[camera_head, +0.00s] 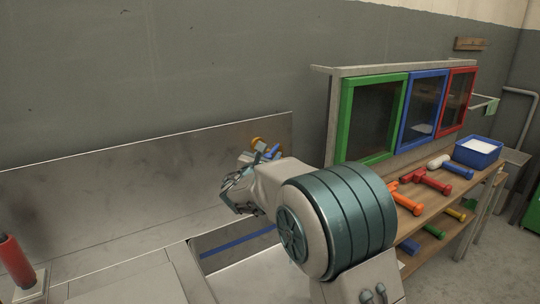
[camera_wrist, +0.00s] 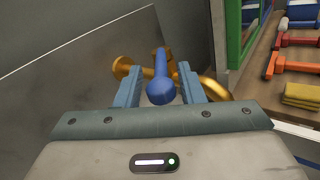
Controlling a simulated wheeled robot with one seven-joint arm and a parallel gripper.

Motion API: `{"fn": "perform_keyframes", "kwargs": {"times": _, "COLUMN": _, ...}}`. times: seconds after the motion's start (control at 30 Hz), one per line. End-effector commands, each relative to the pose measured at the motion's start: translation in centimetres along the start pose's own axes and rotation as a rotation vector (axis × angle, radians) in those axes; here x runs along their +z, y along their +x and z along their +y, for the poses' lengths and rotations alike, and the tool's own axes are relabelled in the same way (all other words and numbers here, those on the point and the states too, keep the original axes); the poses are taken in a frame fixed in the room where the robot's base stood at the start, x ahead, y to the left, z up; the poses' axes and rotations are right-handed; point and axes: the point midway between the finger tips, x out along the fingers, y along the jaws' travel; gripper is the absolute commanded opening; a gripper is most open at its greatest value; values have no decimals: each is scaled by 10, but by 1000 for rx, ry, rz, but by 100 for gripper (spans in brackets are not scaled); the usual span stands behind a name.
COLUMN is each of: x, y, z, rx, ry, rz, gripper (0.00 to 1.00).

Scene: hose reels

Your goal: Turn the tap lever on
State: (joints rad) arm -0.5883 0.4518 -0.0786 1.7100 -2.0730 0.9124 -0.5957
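The brass tap (camera_wrist: 215,88) is ahead of my gripper in the wrist view, with its curved spout to the right. Its blue lever (camera_wrist: 160,84) has a rounded end pointing towards the wrist camera. My gripper (camera_wrist: 160,80) is open, with one finger on each side of the lever and a visible gap on both sides. In the head view a bit of the brass tap (camera_head: 256,142) shows beyond my arm, against the metal backsplash. My wrist hides most of the tap there.
A metal backsplash (camera_head: 120,182) runs behind the sink counter. A red-handled item (camera_head: 15,262) stands at the left. To the right are a cabinet with green (camera_head: 345,125), blue and red doors, and a wooden shelf with coloured nozzles (camera_head: 405,203) and a blue bin (camera_head: 478,155).

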Motion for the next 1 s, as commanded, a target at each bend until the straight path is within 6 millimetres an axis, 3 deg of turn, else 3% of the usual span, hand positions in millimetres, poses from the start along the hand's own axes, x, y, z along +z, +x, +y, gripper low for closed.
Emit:
{"fn": "perform_keyframes", "kwargs": {"times": 0.3, "x": -1, "y": -73, "z": 1, "rx": 5, "ry": 2, "rz": 0, "gripper": 35}}
{"fn": "perform_keyframes", "kwargs": {"times": 0.5, "x": 0, "y": -108, "z": 1, "rx": 4, "ry": 1, "rz": -1, "gripper": 35}}
{"fn": "perform_keyframes", "kwargs": {"times": 0.7, "x": 0, "y": -122, "z": 1, "rx": 1, "ry": 1, "rz": -1, "gripper": 35}}
{"fn": "perform_keyframes", "kwargs": {"times": 1.0, "x": 0, "y": -123, "z": 1, "rx": 1, "ry": 1, "rz": -1, "gripper": 35}}
